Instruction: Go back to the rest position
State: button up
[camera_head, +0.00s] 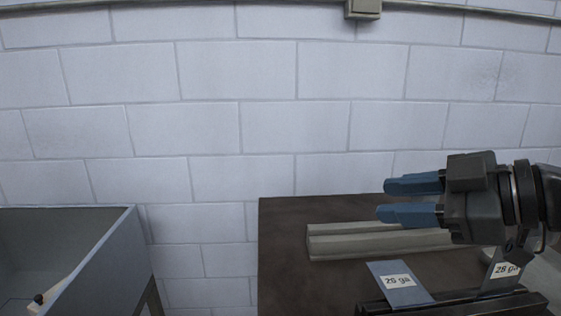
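My gripper (384,200) enters from the right edge with its blue fingers pointing left. The fingers are apart with a gap between them, and nothing shows between them. It is in front of the brown table (283,235) in this view, above a pale grooved metal bar (375,244) lying there. I see no contact between the gripper and the bar or the labelled plates.
A blue-grey plate labelled "26 ga" (401,292) stands tilted in a dark rack (465,304); a second labelled plate (504,271) is to its right. A grey bin (110,262) is at lower left, with a gap before the table. A white block wall is behind.

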jog(key=s+a+f+m+t+h, duration=0.1)
jog(key=s+f+m+t+h, duration=0.35)
jog(key=s+f+m, duration=0.35)
jog(key=s+a+f+m+t+h, duration=0.1)
jog(key=s+f+m+t+h, duration=0.4)
jog(key=f+m, duration=0.55)
jog(key=s+d+f+n+g, duration=0.1)
jog(key=s+d+f+g, duration=0.1)
jog(key=s, duration=1)
jog(key=s+d+f+n+g, duration=0.2)
jog(key=s+d, duration=0.2)
jog(key=s, duration=0.8)
jog(key=shift+d+h, duration=0.15)
jog(key=shift+h, duration=0.2)
